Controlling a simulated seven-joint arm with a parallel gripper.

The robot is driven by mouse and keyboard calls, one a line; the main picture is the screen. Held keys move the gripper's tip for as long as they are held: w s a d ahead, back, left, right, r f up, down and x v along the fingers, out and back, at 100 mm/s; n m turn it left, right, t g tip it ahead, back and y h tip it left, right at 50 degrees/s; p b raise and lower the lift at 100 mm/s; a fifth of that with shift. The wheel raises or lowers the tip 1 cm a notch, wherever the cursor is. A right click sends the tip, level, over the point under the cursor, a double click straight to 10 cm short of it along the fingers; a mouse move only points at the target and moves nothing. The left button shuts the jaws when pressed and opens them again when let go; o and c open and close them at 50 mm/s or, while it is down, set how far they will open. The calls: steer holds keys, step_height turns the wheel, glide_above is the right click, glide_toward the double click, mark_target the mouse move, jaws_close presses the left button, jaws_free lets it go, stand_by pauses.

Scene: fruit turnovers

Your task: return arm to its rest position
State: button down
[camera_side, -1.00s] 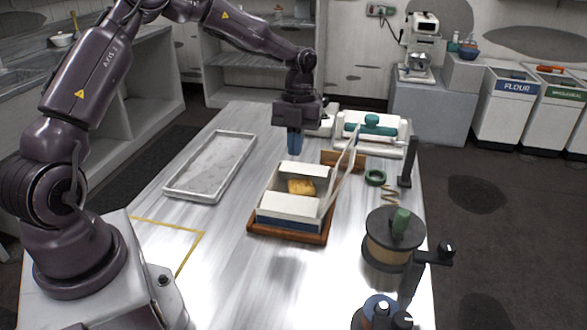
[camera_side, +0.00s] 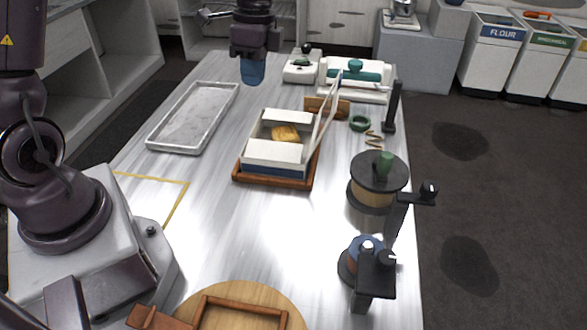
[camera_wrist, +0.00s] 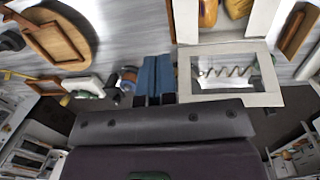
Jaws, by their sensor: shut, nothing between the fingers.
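My gripper (camera_side: 252,70) hangs over the far part of the table, to the left of and behind the white pastry box. Its blue fingers are together with nothing between them; they also show in the wrist view (camera_wrist: 154,78). The box (camera_side: 275,154) sits in a brown wooden tray (camera_side: 248,181), with its windowed lid (camera_side: 327,108) raised on the right. A golden turnover (camera_side: 285,133) lies inside, and golden pastry (camera_wrist: 208,12) shows in the wrist view. The gripper is clear of the box.
A grey-white tray (camera_side: 153,134) lies left of the box. A spool stand (camera_side: 375,195) and a second dark-knobbed holder (camera_side: 372,262) stand along the right edge. A round wooden board (camera_side: 250,294) lies at the front. The table's middle front is clear.

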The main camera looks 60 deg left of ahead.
steer(key=s+d+r+n+t, duration=0.3)
steer(key=s+r+n, duration=0.1)
steer(key=s, duration=0.4)
steer(key=s+d+r+n+t, duration=0.3)
steer(key=s+r+n+t, duration=0.1)
steer(key=s, duration=0.4)
step_height(320, 180, up, 3)
steer(key=shift+d+f+n, duration=0.15)
steer(key=shift+d+n, duration=0.2)
steer(key=shift+n, duration=0.25)
